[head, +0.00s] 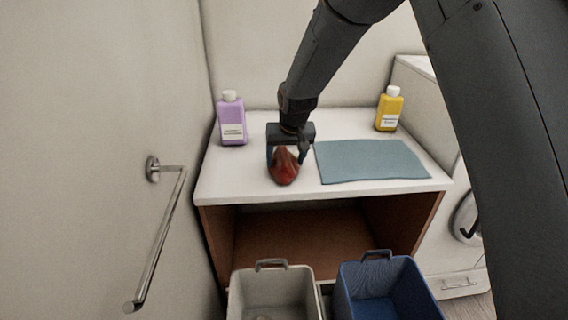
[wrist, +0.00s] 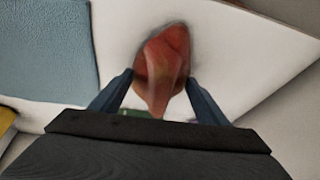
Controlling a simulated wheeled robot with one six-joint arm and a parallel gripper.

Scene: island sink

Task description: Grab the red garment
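The red garment (head: 285,171) is a small bunched lump on the white countertop. It also shows in the wrist view (wrist: 163,62), with a fold sticking up toward the camera. My gripper (head: 287,157) points down at the garment. In the wrist view, my gripper's two fingers (wrist: 160,78) stand wide apart, one on each side of the garment. The finger tips are very near its sides; whether they touch it is not clear. The underside of the garment is hidden.
A blue-grey cloth (head: 370,160) lies flat to the right. A purple bottle (head: 232,120) stands at the back left, a yellow bottle (head: 388,110) at the back right. A grey bin (head: 272,290) and a blue bin (head: 385,290) stand below. A metal rail (head: 162,240) is on the left wall.

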